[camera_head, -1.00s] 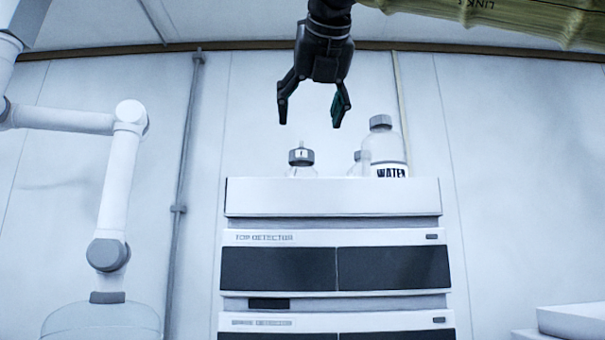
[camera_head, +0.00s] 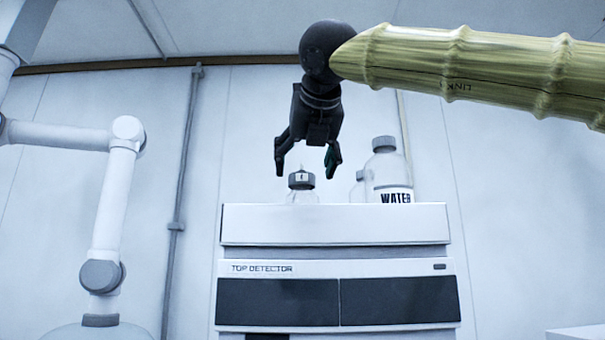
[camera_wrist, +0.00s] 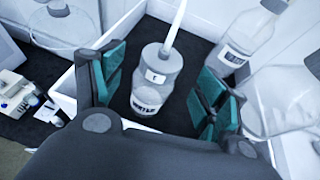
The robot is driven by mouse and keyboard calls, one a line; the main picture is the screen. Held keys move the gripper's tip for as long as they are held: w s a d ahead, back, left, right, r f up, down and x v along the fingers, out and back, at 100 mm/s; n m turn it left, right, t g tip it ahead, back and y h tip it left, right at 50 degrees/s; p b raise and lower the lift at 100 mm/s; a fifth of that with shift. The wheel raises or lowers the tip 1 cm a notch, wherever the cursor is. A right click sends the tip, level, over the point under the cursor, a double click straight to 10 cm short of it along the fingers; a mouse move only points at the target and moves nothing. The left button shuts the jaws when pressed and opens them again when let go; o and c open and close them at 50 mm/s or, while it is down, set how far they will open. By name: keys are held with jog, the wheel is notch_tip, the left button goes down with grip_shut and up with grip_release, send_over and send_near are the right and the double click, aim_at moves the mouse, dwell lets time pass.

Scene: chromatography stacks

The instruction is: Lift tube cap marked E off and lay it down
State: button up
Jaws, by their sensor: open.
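The tube cap marked E (camera_head: 301,180) is a grey cap with a white label, on a clear bottle (camera_head: 302,197) standing in the tray on top of the detector stack. A thin white tube rises from the cap. In the wrist view the cap (camera_wrist: 163,62) shows between the two fingers, with its bottle (camera_wrist: 147,98) below it. My gripper (camera_head: 307,163) is open and empty just above the cap, its fingertips to either side and apart from it. In the wrist view my gripper (camera_wrist: 157,85) has green finger pads.
A WATER bottle (camera_head: 386,172) stands to the right in the same tray (camera_head: 335,223), with a smaller bottle (camera_head: 357,190) beside it. In the wrist view the WATER bottle (camera_wrist: 242,45) is beyond the right finger.

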aim_at(303, 175)
jog(key=x, duration=0.1)
jog(key=p+x, duration=0.2)
jog(key=shift+w+d+r, duration=0.1)
jog(key=shift+w, duration=0.4)
jog(key=shift+w+f, duration=0.25)
jog(key=shift+w, duration=0.05)
jog(key=shift+s, duration=0.1)
jog(key=c, duration=1.1)
